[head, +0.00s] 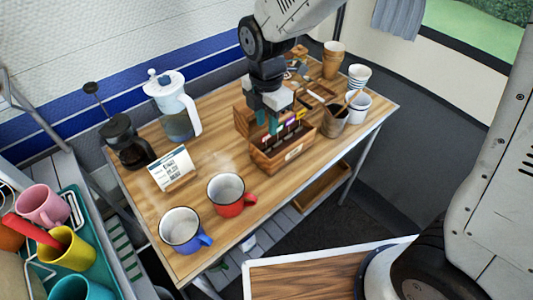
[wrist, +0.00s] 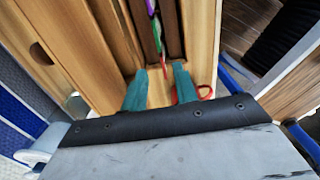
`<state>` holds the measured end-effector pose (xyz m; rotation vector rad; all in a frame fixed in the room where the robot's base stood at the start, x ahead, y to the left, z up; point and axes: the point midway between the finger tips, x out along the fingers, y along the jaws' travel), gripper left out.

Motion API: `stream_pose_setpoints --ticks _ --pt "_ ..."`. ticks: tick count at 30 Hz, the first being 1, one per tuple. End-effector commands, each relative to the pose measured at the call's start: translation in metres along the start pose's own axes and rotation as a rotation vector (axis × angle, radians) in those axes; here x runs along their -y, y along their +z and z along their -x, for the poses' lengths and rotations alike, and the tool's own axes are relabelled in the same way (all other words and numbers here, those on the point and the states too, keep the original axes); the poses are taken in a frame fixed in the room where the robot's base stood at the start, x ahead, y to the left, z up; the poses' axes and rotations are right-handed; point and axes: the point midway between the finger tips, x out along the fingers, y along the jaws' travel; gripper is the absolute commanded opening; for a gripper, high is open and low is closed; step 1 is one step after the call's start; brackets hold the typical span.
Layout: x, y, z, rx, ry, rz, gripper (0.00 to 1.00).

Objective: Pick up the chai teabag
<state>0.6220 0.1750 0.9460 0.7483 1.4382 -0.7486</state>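A wooden tea box (head: 268,162) with narrow compartments stands on the table. Small coloured teabag tabs (head: 292,122), purple and yellow among them, show at its top. In the wrist view, purple, green and red pieces (wrist: 156,35) show between the dark compartments. I cannot tell which teabag is chai. My gripper (head: 268,125) points down over the left part of the box. In the wrist view its teal fingertips (wrist: 161,80) are apart, with bare wood and no teabag visible between them.
A label card (head: 172,168), French press (head: 126,143) and white-lidded jug (head: 173,105) are left. Brown (head: 334,120) and white cups (head: 358,106) stand close right.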

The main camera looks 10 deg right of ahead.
Motion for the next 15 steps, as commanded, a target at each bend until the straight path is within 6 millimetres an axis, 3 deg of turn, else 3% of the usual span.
stream_pose_setpoints --ticks 7,15 --pt "0.005 -0.005 -0.037 0.000 -0.005 -0.002 0.29" --pt "0.004 -0.005 -0.047 0.000 -0.001 -0.003 0.29"
